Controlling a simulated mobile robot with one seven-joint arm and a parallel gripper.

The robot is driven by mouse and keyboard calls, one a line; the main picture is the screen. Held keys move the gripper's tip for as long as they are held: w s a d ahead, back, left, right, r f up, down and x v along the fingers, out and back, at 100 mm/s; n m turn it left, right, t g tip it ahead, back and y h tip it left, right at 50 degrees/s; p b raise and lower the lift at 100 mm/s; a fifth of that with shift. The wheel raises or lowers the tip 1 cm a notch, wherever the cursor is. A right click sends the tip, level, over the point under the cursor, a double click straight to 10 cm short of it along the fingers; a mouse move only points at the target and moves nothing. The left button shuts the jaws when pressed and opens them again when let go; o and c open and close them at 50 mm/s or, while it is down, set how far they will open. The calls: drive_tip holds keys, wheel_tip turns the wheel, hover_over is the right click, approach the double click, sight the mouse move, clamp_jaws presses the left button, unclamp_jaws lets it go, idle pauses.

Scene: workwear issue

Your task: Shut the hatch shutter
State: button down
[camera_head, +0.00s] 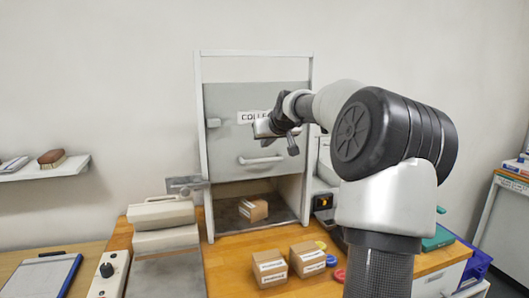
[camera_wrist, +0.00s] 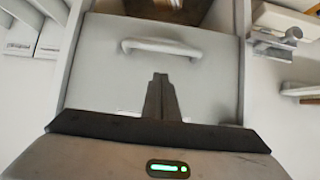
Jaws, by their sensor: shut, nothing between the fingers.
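The hatch shutter (camera_head: 228,150) is a grey panel in a white upright frame, with a partly hidden "COLLE…" label near its top. Its pale bar handle (camera_head: 262,160) is near the lower edge. Below that edge the hatch is open, and a cardboard box (camera_head: 253,209) sits inside. My gripper (camera_head: 262,128) is in front of the shutter by the label, above the handle. In the wrist view the shutter (camera_wrist: 110,75) looks upside down, with the handle (camera_wrist: 160,47) beyond the fingertips (camera_wrist: 160,77). The fingers are together and empty, apart from the handle.
Two labelled boxes (camera_head: 270,268) stand on the wooden counter (camera_head: 235,280) before the hatch. A grey machine (camera_head: 163,225) stands left of the frame, near a clipboard (camera_head: 42,275). A wall shelf (camera_head: 50,169) holds a brush (camera_head: 52,157). A teal item (camera_head: 438,238) lies at right.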

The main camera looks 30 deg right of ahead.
drive_tip(key=f, duration=0.2)
drive_tip(key=w+f, duration=0.1)
drive_tip(key=f, duration=0.1)
drive_tip(key=shift+w+d+f, duration=0.1)
drive_tip(key=shift+f, duration=0.05)
wheel_tip(320, 180, down, 24)
drive_tip(key=b, duration=1.5)
drive_tip(key=shift+f+b, duration=0.25)
drive_tip(key=shift+b, duration=0.15)
